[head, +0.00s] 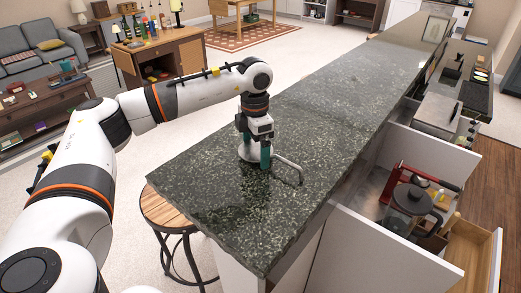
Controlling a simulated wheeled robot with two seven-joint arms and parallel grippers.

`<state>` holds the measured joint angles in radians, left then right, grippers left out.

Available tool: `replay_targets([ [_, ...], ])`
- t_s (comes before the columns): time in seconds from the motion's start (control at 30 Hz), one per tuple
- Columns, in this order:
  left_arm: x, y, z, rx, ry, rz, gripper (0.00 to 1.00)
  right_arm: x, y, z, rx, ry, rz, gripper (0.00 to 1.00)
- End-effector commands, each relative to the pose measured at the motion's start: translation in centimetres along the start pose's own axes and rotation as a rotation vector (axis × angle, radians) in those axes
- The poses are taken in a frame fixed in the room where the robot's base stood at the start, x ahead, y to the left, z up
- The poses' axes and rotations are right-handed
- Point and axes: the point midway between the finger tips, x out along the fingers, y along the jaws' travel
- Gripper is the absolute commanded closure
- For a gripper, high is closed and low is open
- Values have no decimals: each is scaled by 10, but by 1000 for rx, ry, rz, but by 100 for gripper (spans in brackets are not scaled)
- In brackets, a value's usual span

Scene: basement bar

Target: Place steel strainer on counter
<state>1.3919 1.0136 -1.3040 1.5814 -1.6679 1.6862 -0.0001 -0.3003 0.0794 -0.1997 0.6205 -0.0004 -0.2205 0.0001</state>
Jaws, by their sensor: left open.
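The jaws are open. The fingers and gripper body hide part of the strainer, so I cannot tell whether the fingers touch it. My right gripper is not in view.
An open drawer (392,250) at the lower right holds a glass jug (409,203) and a red tool (425,178). A wooden stool (160,208) stands left of the counter.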

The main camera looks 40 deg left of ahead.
Motion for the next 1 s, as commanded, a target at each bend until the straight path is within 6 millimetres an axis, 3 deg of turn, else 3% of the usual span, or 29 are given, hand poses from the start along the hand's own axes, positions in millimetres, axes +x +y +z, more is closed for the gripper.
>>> replay_targets([
  [0.17,0,0,0,1,0,0,0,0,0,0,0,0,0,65],
  [0.43,0,0,0,0,1,0,42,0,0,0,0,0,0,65],
  [0.73,-6,0,-1,0,4,-1,42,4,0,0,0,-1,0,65],
  [1.0,-57,0,-2,1,7,-2,42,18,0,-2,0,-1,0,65],
])
